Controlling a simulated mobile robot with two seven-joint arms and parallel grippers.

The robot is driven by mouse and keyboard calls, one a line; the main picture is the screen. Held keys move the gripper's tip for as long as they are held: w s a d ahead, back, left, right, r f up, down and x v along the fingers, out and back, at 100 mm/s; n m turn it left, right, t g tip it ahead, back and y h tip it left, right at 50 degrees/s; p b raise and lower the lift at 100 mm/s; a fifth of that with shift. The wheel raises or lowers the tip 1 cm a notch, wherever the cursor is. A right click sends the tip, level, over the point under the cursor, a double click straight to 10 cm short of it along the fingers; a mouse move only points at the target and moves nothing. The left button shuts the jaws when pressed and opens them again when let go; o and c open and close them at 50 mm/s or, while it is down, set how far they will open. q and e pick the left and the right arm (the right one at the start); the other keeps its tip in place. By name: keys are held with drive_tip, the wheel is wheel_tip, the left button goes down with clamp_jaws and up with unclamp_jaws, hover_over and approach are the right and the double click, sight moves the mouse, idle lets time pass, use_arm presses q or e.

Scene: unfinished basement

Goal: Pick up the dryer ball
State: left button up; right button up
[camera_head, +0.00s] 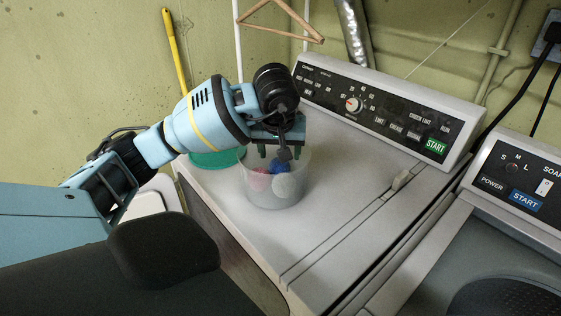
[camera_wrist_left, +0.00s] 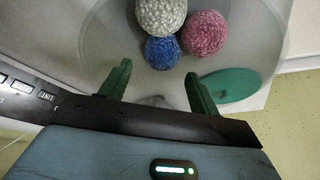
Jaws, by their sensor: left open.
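Three woolly dryer balls lie in a clear round tub (camera_head: 262,199) on the dryer top. One is pale grey (camera_head: 285,185), one pink (camera_head: 260,180), and one blue (camera_head: 278,169). My left gripper (camera_head: 280,155) points down over the tub, its fingers open and empty near the rim. In the left wrist view the blue ball (camera_wrist_left: 162,53) lies just ahead of the gap between my fingertips (camera_wrist_left: 158,70). The grey ball (camera_wrist_left: 160,15) is beyond it and the pink ball (camera_wrist_left: 205,34) to its right. My right gripper is not in view.
The dryer's control panel (camera_head: 370,108) rises behind the tub. A green round object (camera_head: 212,159) is at the dryer's left back. A washer (camera_head: 530,190) stands at the right. The dryer top (camera_head: 335,200) right of the tub is clear.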

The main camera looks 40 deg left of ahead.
sight(279, 162)
use_arm(q)
drive_tip(key=shift+s+x, duration=0.2)
drive_tip(key=shift+x, duration=0.85)
drive_tip(key=shift+s+x, duration=0.15)
drive_tip(key=shift+x, duration=0.95)
drive_tip(key=shift+w+a+f, duration=0.15)
drive_tip(key=shift+w+f, duration=0.05)
drive_tip(key=shift+f, duration=0.4)
drive_tip(key=shift+c, duration=0.2)
drive_tip(key=c, duration=0.7)
drive_tip(key=shift+r, duration=0.15)
wheel_tip(279, 162, up, 10)
drive_tip(key=shift+f, duration=0.15)
